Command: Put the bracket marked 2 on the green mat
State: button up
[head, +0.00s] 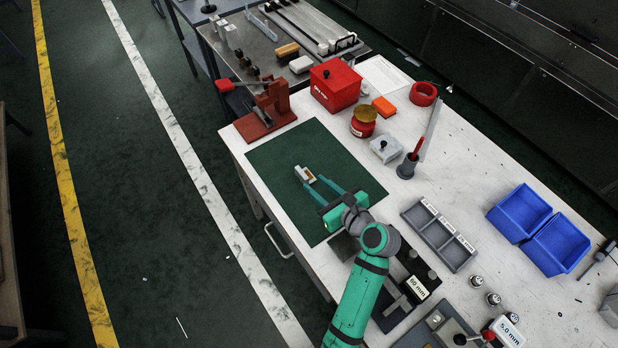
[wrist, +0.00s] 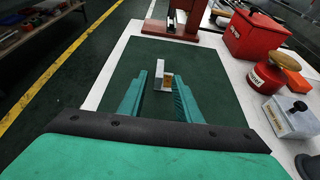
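A small white bracket (head: 305,174) with an orange-brown face appears to rest on the green mat (head: 290,150), toward its left part. Its marking is too small to read. My gripper (head: 316,183) is above the mat, with its two teal fingers apart and pointing at the bracket. In the wrist view the bracket (wrist: 162,84) shows in the gap between the fingertips of my gripper (wrist: 161,80). The mat (wrist: 120,75) shows around it. The fingers do not visibly grip the bracket.
A red toggle press (head: 268,105) stands beyond the mat. A red box (head: 335,86), a red tin (head: 363,122) and a grey block (head: 385,148) line its right side. A grey compartment tray (head: 440,236) and blue bins (head: 520,213) are farther right.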

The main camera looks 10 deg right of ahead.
jog(key=shift+v, duration=1.6)
jog(key=shift+w, duration=0.1)
